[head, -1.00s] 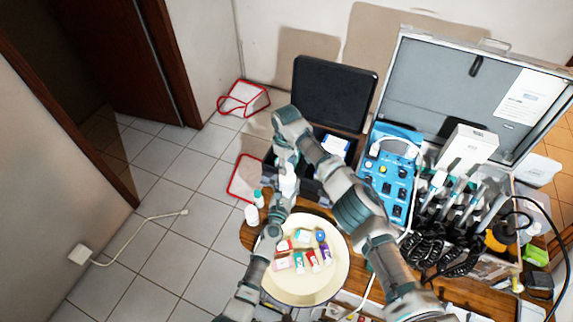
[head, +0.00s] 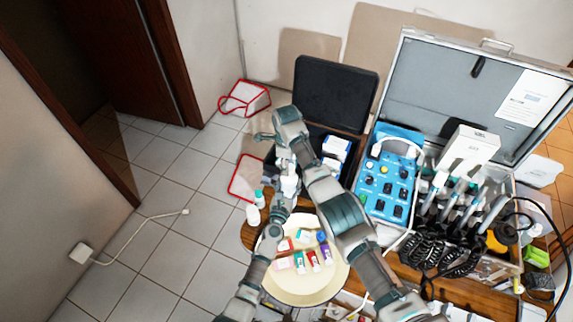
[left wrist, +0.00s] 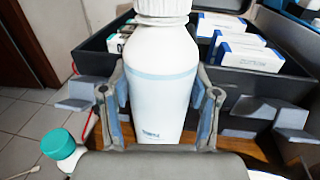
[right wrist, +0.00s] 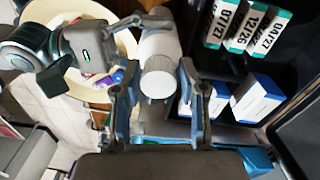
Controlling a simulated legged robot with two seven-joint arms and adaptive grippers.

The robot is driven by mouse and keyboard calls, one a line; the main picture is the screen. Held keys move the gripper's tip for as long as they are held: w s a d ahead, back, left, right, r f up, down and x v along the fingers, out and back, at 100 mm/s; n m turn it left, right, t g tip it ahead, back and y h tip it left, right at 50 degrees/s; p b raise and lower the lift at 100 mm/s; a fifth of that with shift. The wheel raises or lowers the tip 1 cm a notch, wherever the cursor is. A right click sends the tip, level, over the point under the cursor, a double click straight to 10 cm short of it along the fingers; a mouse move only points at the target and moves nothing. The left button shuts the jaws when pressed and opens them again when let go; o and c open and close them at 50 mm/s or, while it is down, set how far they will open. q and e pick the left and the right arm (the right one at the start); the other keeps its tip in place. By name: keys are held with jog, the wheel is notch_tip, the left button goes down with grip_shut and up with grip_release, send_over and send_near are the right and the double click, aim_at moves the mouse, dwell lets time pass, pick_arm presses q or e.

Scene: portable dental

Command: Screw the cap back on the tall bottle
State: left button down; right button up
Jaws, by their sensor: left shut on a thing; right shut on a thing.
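The tall white bottle (left wrist: 162,85) stands upright between the fingers of my left gripper (left wrist: 160,108), which is shut on its body. Its white ribbed cap (left wrist: 163,8) sits at the neck, cut off by the top of the left wrist view. In the right wrist view, the cap (right wrist: 158,85) is seen end-on between the fingers of my right gripper (right wrist: 160,98), which is shut on it. In the head view, the bottle (head: 289,186) is small and partly hidden by my arms. How tightly the cap is seated cannot be told.
A dark case (left wrist: 100,62) with small boxes (left wrist: 245,55) is close behind the bottle. A teal-capped bottle (left wrist: 60,148) stands nearby. A round cream tray (head: 335,280) with small items is in front. An open metal case (head: 440,85) with dental handpieces is at right.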

jog(key=o, duration=0.8)
jog(key=shift+w+d, duration=0.1)
jog(key=shift+d, duration=0.05)
jog(key=shift+c, duration=0.2)
jog(key=shift+r, duration=0.15)
notch_tip(320, 180, up, 12)
jog(key=shift+w, duration=0.25)
pick_arm(q)
jog(key=shift+c, duration=1)
grip_release()
